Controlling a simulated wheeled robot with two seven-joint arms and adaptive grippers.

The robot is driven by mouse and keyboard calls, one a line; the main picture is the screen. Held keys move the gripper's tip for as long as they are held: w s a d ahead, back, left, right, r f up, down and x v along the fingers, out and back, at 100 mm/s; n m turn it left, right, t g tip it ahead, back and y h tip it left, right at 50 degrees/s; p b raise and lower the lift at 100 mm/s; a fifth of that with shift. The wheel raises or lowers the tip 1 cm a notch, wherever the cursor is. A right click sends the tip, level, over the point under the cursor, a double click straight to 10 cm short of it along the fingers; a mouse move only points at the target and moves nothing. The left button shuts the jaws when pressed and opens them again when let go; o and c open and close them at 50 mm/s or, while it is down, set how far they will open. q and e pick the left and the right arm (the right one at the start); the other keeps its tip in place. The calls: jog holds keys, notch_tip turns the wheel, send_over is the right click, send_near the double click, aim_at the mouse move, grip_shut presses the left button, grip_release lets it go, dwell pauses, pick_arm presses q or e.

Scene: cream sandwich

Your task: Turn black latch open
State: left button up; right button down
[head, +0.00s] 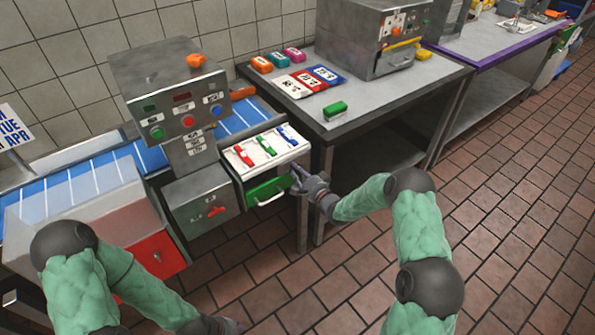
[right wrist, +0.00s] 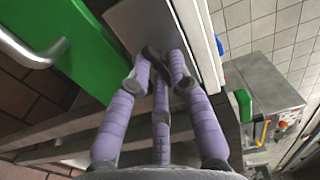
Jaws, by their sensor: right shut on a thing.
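My right gripper (head: 300,180) is at the right side of the machine, beside the green drawer (head: 268,188) with its metal handle. In the right wrist view its lilac fingers (right wrist: 160,68) close together against a grey metal plate (right wrist: 140,28). A small dark piece, which looks like the black latch (right wrist: 156,64), sits between the fingertips and is mostly hidden by them. In the head view the hand covers that spot. My left gripper (head: 226,325) is low at the bottom edge, mostly cut off, away from the drawer.
The white panel (head: 282,159) with red, green and blue levers sits above the drawer. A steel table (head: 340,122) with a green block (head: 335,110) stands close on the right. The control box (head: 165,85) and blue conveyor (head: 100,175) are left. Tiled floor in front is open.

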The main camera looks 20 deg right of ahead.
jog(key=shift+a+r+m, duration=0.1)
jog(key=shift+r+m, duration=0.05)
jog(key=shift+m, duration=0.45)
jog(key=c, duration=1.2)
grip_release()
jog(key=shift+s, duration=0.1)
jog(key=v, duration=1.1)
jog(key=shift+s, duration=0.4)
